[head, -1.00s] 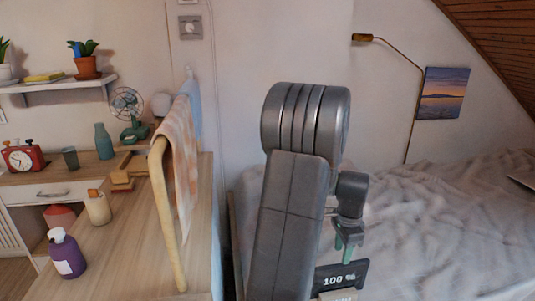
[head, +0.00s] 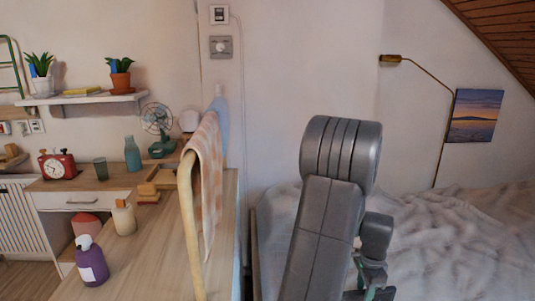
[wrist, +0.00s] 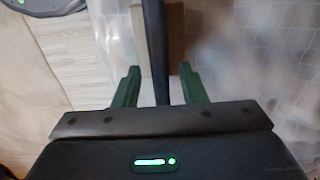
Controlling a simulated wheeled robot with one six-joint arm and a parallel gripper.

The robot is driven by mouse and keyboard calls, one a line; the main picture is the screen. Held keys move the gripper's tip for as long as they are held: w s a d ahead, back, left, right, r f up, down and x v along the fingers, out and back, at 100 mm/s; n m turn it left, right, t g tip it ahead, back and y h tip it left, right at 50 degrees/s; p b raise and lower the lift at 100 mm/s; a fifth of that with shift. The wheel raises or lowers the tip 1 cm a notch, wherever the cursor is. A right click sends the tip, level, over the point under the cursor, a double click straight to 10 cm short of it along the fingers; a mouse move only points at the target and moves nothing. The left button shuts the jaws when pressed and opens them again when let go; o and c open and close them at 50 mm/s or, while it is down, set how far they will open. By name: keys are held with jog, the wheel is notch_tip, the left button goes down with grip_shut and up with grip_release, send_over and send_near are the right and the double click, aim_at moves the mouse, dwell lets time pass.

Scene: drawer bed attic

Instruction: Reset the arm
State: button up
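My gripper (wrist: 160,70) shows in the wrist view with its two green fingers apart. A dark upright bar or plate (wrist: 154,35) runs between the fingers, with a visible gap on each side. A tan wooden piece (wrist: 176,35) lies below or behind it. In the head view my arm stands upright in front of the bed, and my gripper (head: 370,290) hangs low at its right side, partly cut off by the bottom edge.
The bed (head: 455,240) with rumpled grey bedding fills the right. A wooden desk (head: 140,250) stands at left, with a purple bottle (head: 91,262), a fan (head: 158,125) and a cloth-draped wooden frame (head: 190,225). A lamp (head: 391,59) hangs on the wall.

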jog(key=shift+f, duration=1.35)
notch_tip(320, 180, up, 12)
jog(key=shift+f+p, duration=0.25)
jog(key=shift+p, duration=0.45)
notch_tip(320, 180, down, 13)
jog(key=shift+r+b, duration=0.2)
jog(key=shift+b, duration=0.9)
notch_tip(320, 180, up, 10)
jog(key=shift+r+p, duration=0.2)
jog(key=shift+p, duration=0.8)
jog(key=w+a+r+n+p, duration=0.1)
jog(key=w+a+n+p, duration=0.2)
jog(key=a, duration=0.6)
jog(key=w+a+r+n+p, duration=0.2)
jog(key=w+a+n+p, duration=0.1)
jog(key=a+n+p, duration=0.4)
jog(key=w+a+r+n+p, duration=0.2)
jog(key=a+n, duration=0.5)
jog(key=a, duration=0.4)
jog(key=shift+w+p, duration=0.65)
jog(key=shift+p, duration=0.75)
